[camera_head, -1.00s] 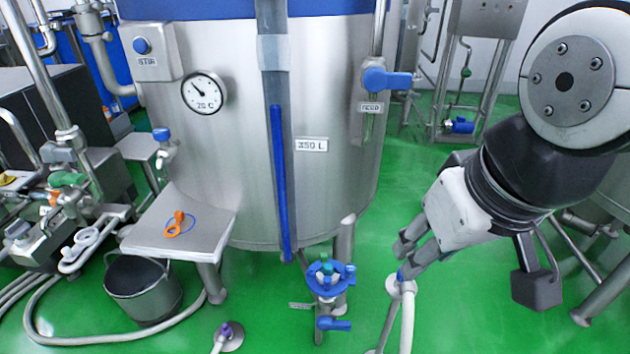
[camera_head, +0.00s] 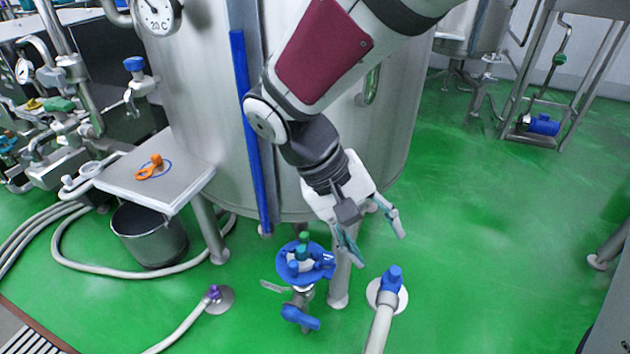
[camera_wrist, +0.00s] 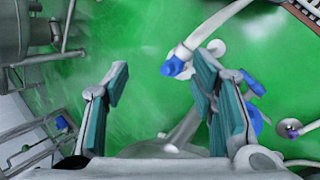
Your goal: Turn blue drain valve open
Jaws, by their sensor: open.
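The drain fitting under the tank has a round blue piece (camera_head: 288,264) with green and white parts on top. Below it is a blue valve handle (camera_head: 299,317), pointing down to the right. My gripper (camera_head: 380,248) is open and empty, above and to the right of this fitting, apart from it. In the wrist view my gripper (camera_wrist: 160,80) has both fingers spread over green floor. Blue parts (camera_wrist: 253,84) show beside the right finger, partly hidden by it; I cannot tell which part is the handle.
The steel tank (camera_head: 205,110) stands behind my arm. A hose with a blue end (camera_head: 392,278) stands right of the fitting, and a purple-ended hose (camera_head: 213,293) left. A steel side table (camera_head: 185,180) holds an orange item (camera_head: 150,168); a bucket (camera_head: 150,235) sits below.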

